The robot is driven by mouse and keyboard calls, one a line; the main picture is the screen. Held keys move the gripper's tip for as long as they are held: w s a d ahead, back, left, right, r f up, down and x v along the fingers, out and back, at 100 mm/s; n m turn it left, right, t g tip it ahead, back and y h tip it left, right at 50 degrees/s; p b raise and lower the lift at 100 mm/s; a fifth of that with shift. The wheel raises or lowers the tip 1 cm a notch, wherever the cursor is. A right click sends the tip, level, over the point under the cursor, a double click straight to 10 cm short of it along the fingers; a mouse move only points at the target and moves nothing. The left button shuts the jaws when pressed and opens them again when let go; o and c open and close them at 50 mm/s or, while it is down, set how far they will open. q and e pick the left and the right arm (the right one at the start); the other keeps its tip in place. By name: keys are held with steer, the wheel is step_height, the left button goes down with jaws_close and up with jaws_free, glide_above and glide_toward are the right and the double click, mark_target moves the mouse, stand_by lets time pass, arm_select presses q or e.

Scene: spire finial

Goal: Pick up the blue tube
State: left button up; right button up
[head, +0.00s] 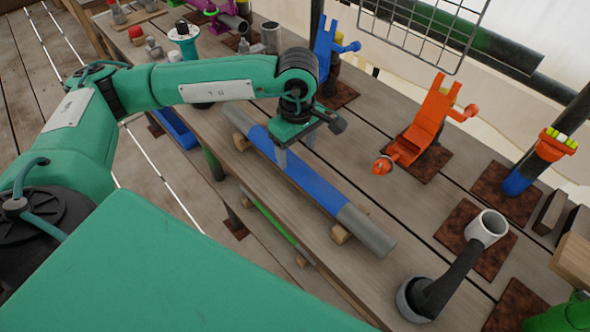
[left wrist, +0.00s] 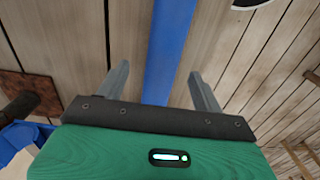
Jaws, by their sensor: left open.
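The blue tube (head: 310,180) lies lengthwise on the wooden table, with grey ends and small wooden blocks under it. My left gripper (head: 296,149) is over the middle of the tube, pointing down, with its fingers open. In the left wrist view the tube (left wrist: 172,45) runs between the two spread fingers of the gripper (left wrist: 161,78). I cannot tell exactly how far the fingertips reach down beside the tube. My right gripper is not visible.
An orange stand (head: 424,125) and a blue stand (head: 327,55) are behind the tube. A dark angled pipe piece with a grey cup (head: 488,226) stands near its right end. A wire rack (head: 425,28) hangs at the back. The table (head: 400,235) is bare just right of the tube.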

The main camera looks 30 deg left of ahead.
mark_target(295, 161)
arm_select(q)
steer(key=f, duration=0.2)
steer(key=f+b, duration=0.1)
steer(key=f, duration=0.1)
steer(key=shift+s+a+f, duration=0.15)
steer(key=shift+s+f, duration=0.05)
steer(key=shift+f, duration=0.55)
steer(key=shift+r, duration=0.15)
jaws_close()
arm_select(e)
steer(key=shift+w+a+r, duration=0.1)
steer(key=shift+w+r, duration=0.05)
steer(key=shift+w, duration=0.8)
